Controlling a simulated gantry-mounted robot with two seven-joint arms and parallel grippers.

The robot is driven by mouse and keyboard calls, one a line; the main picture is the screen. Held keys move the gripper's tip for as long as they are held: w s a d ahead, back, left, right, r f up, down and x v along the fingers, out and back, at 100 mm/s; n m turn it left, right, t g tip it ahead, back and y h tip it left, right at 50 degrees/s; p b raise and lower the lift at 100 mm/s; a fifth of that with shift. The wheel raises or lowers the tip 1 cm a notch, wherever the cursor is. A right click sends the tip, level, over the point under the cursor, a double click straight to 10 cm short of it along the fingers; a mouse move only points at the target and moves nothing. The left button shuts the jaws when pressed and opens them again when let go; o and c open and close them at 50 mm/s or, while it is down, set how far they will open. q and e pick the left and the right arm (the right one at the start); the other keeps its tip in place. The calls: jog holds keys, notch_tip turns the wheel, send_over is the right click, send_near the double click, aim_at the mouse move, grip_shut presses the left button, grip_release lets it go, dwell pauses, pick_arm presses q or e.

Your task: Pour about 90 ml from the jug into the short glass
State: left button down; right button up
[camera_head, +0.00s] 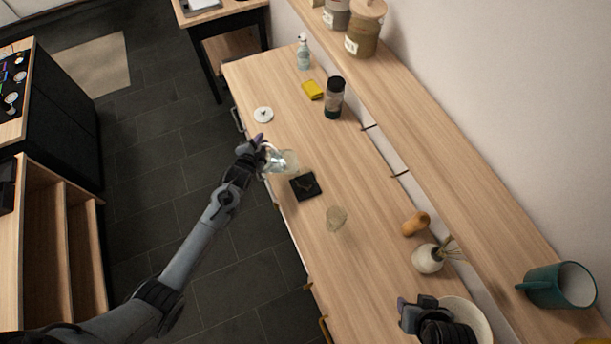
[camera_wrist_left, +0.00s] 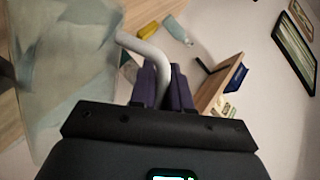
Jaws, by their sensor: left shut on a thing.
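My left gripper (camera_head: 260,146) is shut on the handle of the clear glass jug (camera_head: 288,161) near the table's left edge. In the left wrist view the jug (camera_wrist_left: 65,65) fills the left side, and its pale curved handle passes between the purple fingers (camera_wrist_left: 162,88). I cannot tell its tilt or how full it is. A clear, faint glass (camera_head: 336,217), which looks like the short glass, stands on the table below and right of the jug. My right gripper (camera_head: 408,307) is by the white bowl, far from the jug; its fingers are unclear.
A black square pad (camera_head: 305,186) lies between jug and glass. A white lid (camera_head: 263,114), yellow sponge (camera_head: 312,90), dark bottle (camera_head: 334,98) and spray bottle (camera_head: 303,53) are farther back. A wooden object (camera_head: 415,224), white vase (camera_head: 428,259) and bowl (camera_head: 484,318) stand at the right.

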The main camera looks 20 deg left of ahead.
aim_at(268, 151)
pick_arm(q)
jog(key=shift+d+r+m, duration=0.35)
jog(key=shift+r+m, duration=0.05)
jog(key=shift+r, duration=0.25)
jog(key=shift+d+r+m+y+p, duration=0.3)
jog(key=shift+r+y+p, duration=0.05)
jog(key=shift+r+y, duration=0.2)
jog(key=shift+r, duration=0.1)
jog(key=shift+s+d+r+m+t+y, duration=0.1)
jog(key=shift+d+r+m+t+y, duration=0.15)
jog(key=shift+d+r+m+t, duration=0.15)
jog(key=shift+d+r, duration=0.2)
jog(key=shift+r, duration=0.2)
jog(key=shift+d+r, duration=0.1)
jog(key=shift+d, duration=0.1)
jog(key=shift+d+m, duration=0.2)
jog(key=shift+m, duration=0.1)
jog(key=shift+s+d+r+y+p, duration=0.1)
jog(key=shift+d+r+y+p, duration=0.15)
jog(key=shift+d+y+p, duration=0.15)
jog(key=shift+d+r+m, duration=0.2)
jog(key=shift+d+m, duration=0.1)
dwell(0.6)
